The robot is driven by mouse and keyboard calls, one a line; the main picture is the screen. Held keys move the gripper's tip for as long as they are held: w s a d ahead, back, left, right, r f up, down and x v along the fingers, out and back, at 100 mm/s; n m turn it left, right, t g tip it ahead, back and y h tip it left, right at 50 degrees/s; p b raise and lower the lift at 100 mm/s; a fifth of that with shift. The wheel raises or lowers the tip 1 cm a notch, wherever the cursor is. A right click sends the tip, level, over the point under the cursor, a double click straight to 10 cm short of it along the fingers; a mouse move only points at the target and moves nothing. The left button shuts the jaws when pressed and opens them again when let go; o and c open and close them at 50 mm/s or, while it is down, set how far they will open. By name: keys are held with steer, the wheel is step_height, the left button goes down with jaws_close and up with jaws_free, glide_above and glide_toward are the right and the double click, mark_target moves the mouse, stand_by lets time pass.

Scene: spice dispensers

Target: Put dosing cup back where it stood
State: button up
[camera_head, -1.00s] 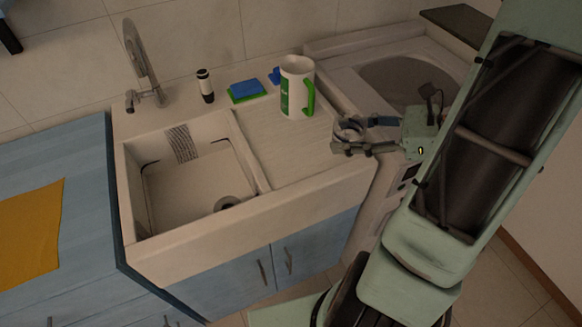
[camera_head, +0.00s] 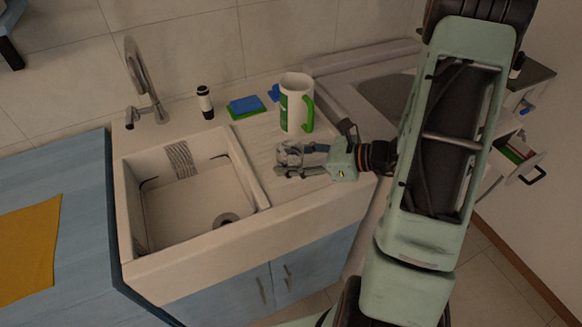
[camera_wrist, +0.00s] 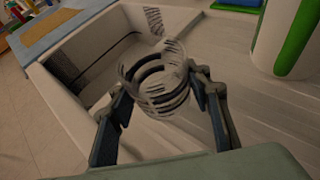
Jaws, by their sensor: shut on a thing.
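The dosing cup (camera_wrist: 155,78) is a small clear cup with dark ring marks, held between the fingers of my gripper (camera_wrist: 160,100). In the head view my gripper (camera_head: 291,161) is shut on the cup (camera_head: 289,156) over the ribbed drainboard (camera_head: 262,140), right of the sink basin. The cup is small there and partly hidden by the fingers. I cannot tell whether its base touches the drainboard.
A white jug with a green handle (camera_head: 294,104) stands just behind my gripper. Blue and green sponges (camera_head: 246,106) and a black-and-white bottle (camera_head: 205,102) stand along the back. The sink basin (camera_head: 185,200) is open to the left. The drainboard's front is clear.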

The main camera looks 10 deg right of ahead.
steer(key=shift+f, duration=1.4)
steer(key=shift+f, duration=0.2)
steer(key=o, duration=1.3)
steer(key=shift+r, duration=0.2)
steer(key=v, duration=1.2)
